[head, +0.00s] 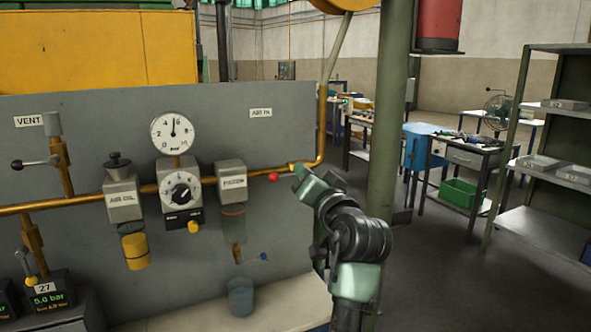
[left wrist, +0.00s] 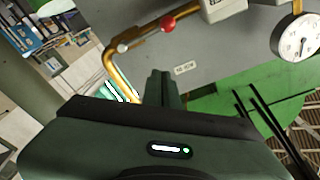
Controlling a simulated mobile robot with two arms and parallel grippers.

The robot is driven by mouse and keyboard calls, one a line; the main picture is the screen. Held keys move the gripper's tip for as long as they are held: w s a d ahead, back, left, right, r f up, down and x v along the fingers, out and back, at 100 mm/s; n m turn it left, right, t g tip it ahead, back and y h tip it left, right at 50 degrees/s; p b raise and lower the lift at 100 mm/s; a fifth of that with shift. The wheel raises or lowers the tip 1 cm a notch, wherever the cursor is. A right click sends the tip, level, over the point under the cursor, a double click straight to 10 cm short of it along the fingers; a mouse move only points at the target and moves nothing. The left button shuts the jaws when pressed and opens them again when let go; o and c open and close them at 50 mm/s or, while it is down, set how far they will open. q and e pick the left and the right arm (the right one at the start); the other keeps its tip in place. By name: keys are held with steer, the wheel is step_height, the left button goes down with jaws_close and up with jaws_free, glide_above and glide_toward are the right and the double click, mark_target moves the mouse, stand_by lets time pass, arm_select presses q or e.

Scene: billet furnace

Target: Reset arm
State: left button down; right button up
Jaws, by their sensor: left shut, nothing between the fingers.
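My left gripper (head: 302,174) is in front of the grey panel, just right of the red ball knob (head: 273,177). Its fingers are shut and hold nothing. In the left wrist view the closed fingers (left wrist: 162,86) point at the panel, and the red knob (left wrist: 168,23) is beyond them, apart from them. My left forearm and wrist rise from the bottom of the head view and hide part of the floor and the panel's right edge. My right gripper is not in view.
The panel (head: 70,130) carries a brass pipe (head: 322,110), a round gauge (head: 174,134), a regulator dial (head: 181,192) and a vent lever (head: 35,163). A green post (head: 386,120) stands close right of my arm. Shelves (head: 545,215) stand farther right, with open floor between.

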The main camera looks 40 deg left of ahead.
arm_select(q)
steer(key=shift+s+d, duration=0.25)
steer(key=shift+d, duration=0.35)
